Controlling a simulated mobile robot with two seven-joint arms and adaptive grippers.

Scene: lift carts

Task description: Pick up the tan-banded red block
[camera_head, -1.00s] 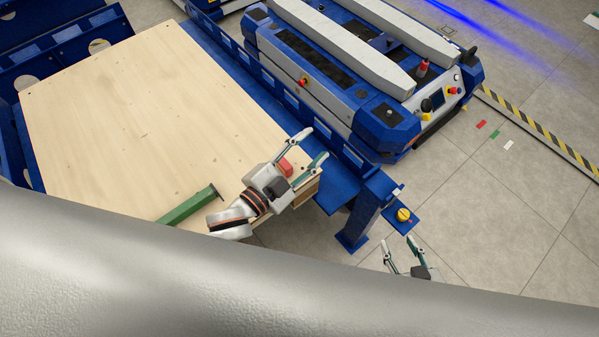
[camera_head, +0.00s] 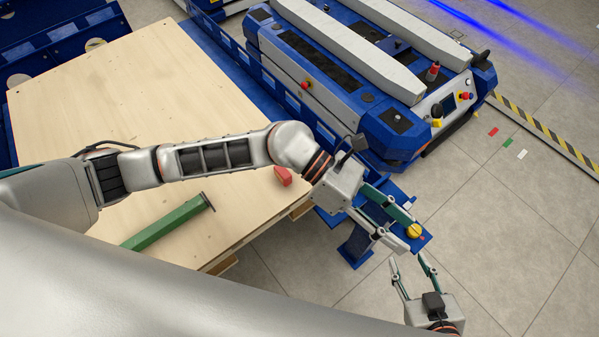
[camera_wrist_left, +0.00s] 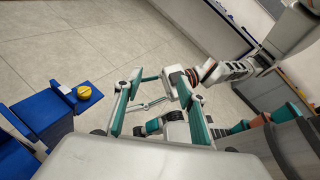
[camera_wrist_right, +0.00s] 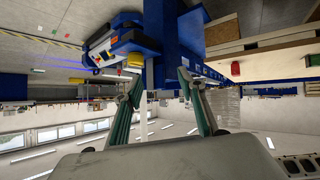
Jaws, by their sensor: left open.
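The red block (camera_head: 283,176) lies on the pale wooden platform near its right corner. No tan band can be made out at this size. A small red shape, likely the same block (camera_wrist_right: 236,69), shows in the right wrist view. My left gripper (camera_head: 408,235) is open and empty, past the platform's right corner, with its forearm stretching across the platform behind the block. My right gripper (camera_head: 408,260) is open and empty, low and just in front of the left one. The left wrist view shows the left fingers apart with nothing between them.
A green bar (camera_head: 170,221) lies on the wooden platform (camera_head: 90,110), left of the block. A blue post with a yellow knob (camera_head: 414,231) stands by the left fingertips. A blue and grey lift cart (camera_head: 350,70) stands behind.

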